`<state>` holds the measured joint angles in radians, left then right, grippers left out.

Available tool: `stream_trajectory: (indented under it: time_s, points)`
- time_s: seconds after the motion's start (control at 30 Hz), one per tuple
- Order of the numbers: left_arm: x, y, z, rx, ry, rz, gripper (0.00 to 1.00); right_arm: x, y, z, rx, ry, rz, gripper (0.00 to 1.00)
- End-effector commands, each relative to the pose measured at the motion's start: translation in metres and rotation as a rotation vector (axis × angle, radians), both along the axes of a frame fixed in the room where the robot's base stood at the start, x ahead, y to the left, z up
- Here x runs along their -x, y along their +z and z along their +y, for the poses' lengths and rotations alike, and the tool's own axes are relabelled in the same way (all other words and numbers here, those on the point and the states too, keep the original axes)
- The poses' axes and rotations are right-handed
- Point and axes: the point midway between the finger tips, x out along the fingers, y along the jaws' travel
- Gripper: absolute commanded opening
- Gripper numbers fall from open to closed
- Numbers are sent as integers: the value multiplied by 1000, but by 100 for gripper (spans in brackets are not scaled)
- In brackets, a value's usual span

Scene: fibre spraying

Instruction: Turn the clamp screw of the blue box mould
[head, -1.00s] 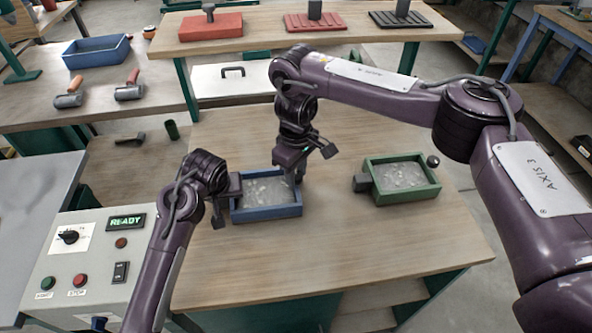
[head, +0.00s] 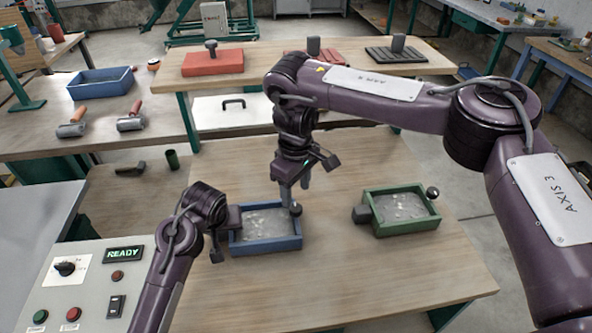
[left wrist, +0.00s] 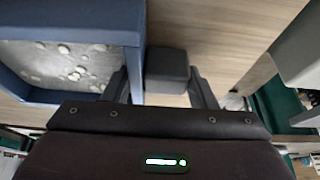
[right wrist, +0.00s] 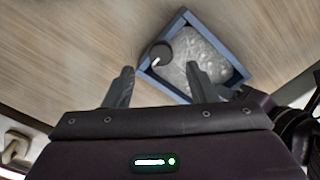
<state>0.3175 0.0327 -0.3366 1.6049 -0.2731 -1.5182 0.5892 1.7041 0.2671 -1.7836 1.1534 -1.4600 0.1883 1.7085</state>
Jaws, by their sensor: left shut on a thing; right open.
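The blue box mould (head: 265,244) lies on the wooden table, filled with a grey speckled mix. Its clamp screw, a dark round knob (head: 295,209), is at its right end. The knob also shows with a white mark in the right wrist view (right wrist: 160,54). My right gripper (head: 305,183) is above that end, open and empty, with the knob beyond its parted fingers and apart from them. My left gripper (left wrist: 165,85) is shut on the dark grey block (left wrist: 167,68) at the mould's left side.
A green box mould (head: 405,226) with its own block and dark knob stands to the right. A control box (head: 85,275) reading READY is at lower left. Rollers and a blue tray (head: 98,92) lie on the left bench. The table front is clear.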

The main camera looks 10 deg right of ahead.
Motion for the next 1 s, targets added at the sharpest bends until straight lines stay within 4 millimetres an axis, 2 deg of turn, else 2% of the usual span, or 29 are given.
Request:
stream_trajectory:
  time_s: [0.03,0.2,0.37,1.0]
  points:
    - [0,-1,0,-1,0,2,0,-1,14,0,2,3,-7,52]
    - [0,-1,0,-1,0,2,0,-1,46,0,2,0,-5,52]
    - [0,-1,0,-1,0,2,0,-1,62,0,1,0,-1,52]
    - [0,-1,0,-1,0,2,0,0,67,0,1,0,1,52]
